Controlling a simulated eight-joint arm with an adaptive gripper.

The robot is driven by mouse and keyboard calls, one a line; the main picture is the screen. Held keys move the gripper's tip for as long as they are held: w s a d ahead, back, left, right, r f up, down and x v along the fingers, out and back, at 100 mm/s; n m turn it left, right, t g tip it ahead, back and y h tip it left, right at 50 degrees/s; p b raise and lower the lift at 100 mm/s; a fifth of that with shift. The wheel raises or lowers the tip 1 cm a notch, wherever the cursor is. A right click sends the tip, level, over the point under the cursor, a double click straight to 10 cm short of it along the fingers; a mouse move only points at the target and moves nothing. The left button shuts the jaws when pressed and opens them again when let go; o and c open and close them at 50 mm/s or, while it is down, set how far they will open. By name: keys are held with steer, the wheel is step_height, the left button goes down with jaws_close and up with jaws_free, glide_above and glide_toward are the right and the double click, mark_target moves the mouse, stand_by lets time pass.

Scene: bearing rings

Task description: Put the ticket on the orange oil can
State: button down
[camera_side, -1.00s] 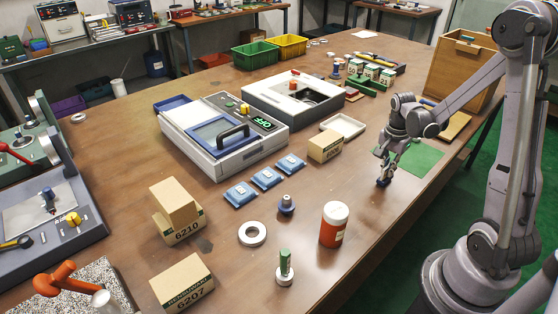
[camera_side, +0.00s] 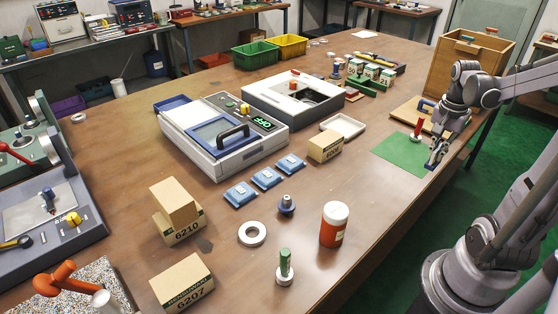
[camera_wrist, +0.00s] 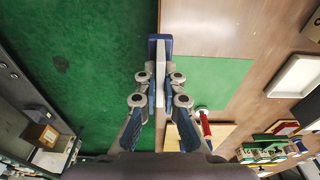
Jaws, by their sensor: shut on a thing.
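The orange oil can (camera_side: 332,232), with a white cap, stands upright on the table near the front edge in the side view. My gripper (camera_side: 432,163) is far to its right and back, low at the right edge of the green mat (camera_side: 401,153), near the table edge. In the wrist view my gripper (camera_wrist: 160,62) is shut on a thin, pale thing seen edge-on, which seems to be the ticket (camera_wrist: 160,88). The oil can is not in the wrist view.
A red-handled stamp (camera_side: 417,131) stands at the mat's back, beside a wooden board (camera_side: 408,111). A blue knobbed piece (camera_side: 286,206), a white ring (camera_side: 252,233), a green-handled piece (camera_side: 285,268) and a small box (camera_side: 325,146) stand around the can. Table between mat and can is clear.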

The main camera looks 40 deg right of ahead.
steer(key=w+a+r+n, duration=0.1)
steer(key=a+r+n, duration=0.3)
steer(key=a+n, duration=0.25)
steer(key=w+a+r+n+t+y, duration=0.1)
steer(key=w+a+r+n, duration=0.1)
steer(key=a+r+n, duration=0.45)
steer(key=w+a+r+n, duration=0.1)
steer(key=a+n, duration=0.4)
steer(key=a, duration=0.4)
glide_toward(334, 208)
steer(key=shift+d+f, duration=0.15)
steer(key=shift+d, duration=0.15)
steer(key=shift+w+a+f, duration=0.1)
steer(key=shift+f, duration=2)
steer(key=c, duration=1.8)
jaws_free()
steer(key=shift+f, duration=0.1)
steer(key=o, duration=0.3)
